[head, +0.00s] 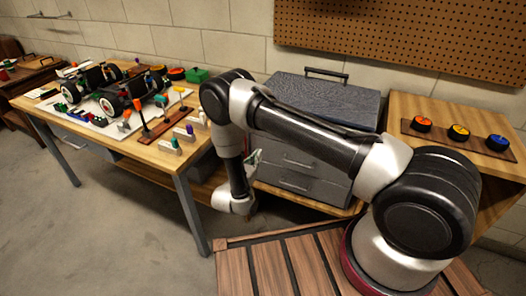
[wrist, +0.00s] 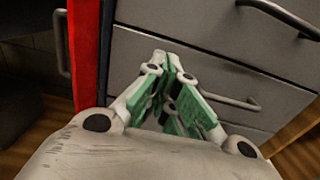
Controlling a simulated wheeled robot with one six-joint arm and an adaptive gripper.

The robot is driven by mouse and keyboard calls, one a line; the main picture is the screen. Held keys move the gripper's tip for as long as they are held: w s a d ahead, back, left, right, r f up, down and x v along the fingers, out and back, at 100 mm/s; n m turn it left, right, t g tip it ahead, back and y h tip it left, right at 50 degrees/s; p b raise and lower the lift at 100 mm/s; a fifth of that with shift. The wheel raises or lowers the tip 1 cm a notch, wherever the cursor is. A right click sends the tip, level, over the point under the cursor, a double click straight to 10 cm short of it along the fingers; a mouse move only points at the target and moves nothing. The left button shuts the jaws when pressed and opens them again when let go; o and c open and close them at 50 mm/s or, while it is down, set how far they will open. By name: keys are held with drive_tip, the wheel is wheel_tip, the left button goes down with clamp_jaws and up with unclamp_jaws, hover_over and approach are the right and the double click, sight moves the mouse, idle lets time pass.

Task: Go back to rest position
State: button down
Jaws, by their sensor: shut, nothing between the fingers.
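My gripper (wrist: 168,58) shows in the wrist view with its green-padded fingers drawn together at the tips and nothing held between them. It points toward the grey drawer fronts (wrist: 190,50) of a cabinet. In the head view my arm reaches left from its base and bends down in front of the grey toolbox (head: 325,100). A small part of my gripper (head: 254,160) shows there beside the drawers, mostly hidden by my wrist. Whether it touches the drawers, I cannot tell.
A wooden table (head: 165,155) on the left holds a partly built racecar (head: 110,85), upright tools and small parts. A wooden stand on the right bears a strip with a red knob (head: 421,124), a yellow one and a blue one. The grey floor (head: 90,235) at front left is clear.

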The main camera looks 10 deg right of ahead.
drive_tip(key=v, duration=0.6)
drive_tip(key=s+d+m+g+h, duration=0.3)
drive_tip(key=s+d+g, duration=0.25)
drive_tip(key=d, duration=0.25)
drive_tip(key=s+d+r+m+g+y, duration=0.1)
drive_tip(key=s+d+r+m+y, duration=0.3)
drive_tip(key=r, duration=1.1)
drive_tip(key=s+d+r+m+g+y, duration=0.2)
drive_tip(key=s+d+r+m+y, duration=0.3)
drive_tip(key=s+r+m, duration=0.8)
drive_tip(key=s+d+r+m+g+y, duration=0.1)
drive_tip(key=s+d+r+m+y, duration=0.3)
drive_tip(key=r, duration=1.2)
drive_tip(key=s+d+m, duration=0.4)
drive_tip(key=d, duration=0.1)
drive_tip(key=shift+s+r+m+g+y, duration=0.2)
drive_tip(key=shift+r+m+g+y, duration=0.1)
drive_tip(key=shift+m+g, duration=0.1)
